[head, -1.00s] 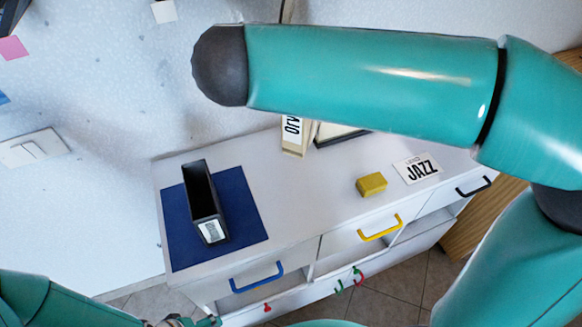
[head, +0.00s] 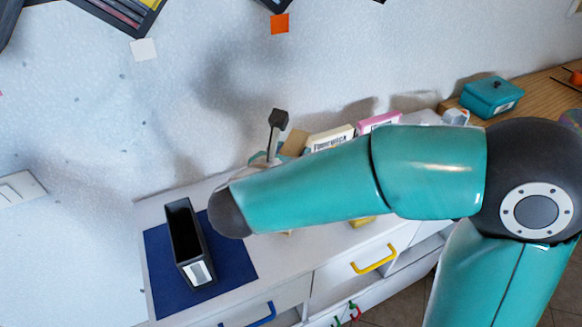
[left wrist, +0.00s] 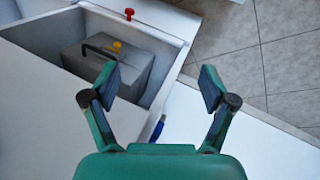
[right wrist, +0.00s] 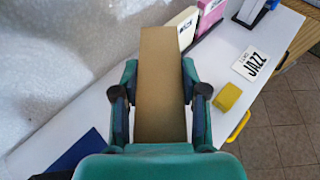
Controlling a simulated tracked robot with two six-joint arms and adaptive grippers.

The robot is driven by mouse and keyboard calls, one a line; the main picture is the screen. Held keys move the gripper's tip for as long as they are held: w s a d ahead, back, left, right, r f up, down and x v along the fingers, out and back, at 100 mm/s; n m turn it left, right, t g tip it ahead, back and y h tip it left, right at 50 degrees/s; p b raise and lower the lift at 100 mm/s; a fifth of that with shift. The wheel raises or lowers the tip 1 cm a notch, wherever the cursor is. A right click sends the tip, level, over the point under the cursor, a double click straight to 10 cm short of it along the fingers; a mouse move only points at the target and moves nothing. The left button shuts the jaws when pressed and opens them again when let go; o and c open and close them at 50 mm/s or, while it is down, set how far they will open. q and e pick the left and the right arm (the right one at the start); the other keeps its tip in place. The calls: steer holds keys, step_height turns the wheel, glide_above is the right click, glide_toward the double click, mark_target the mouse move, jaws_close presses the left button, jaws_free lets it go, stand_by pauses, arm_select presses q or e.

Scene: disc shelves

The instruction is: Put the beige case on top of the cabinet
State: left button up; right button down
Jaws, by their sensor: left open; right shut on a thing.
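The beige case, a plain tan block (right wrist: 160,85), is between the fingers of my right gripper (right wrist: 159,78) in the right wrist view. My right gripper is shut on its sides. In the head view, part of the tan case (head: 293,143) shows behind my right arm, which hides most of the gripper. The white cabinet (head: 295,272) has drawers with blue and yellow handles, and its top lies below the case. I cannot tell whether the case touches the top. My left gripper (left wrist: 160,85) is open and empty over the cabinet front in the left wrist view.
A black open box (head: 184,240) stands on a blue mat (head: 232,258). A cream case (head: 330,138) and a pink case (head: 379,121) stand at the back. A yellow block (right wrist: 227,96) and a JAZZ card (right wrist: 250,64) lie on the top. A grey box (left wrist: 125,75) sits in a compartment.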

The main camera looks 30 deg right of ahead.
steer(key=shift+f, duration=1.85)
steer(key=c, duration=0.6)
jaws_free()
steer(key=shift+f, duration=0.1)
steer(key=v, duration=1.2)
steer(key=shift+b, duration=0.3)
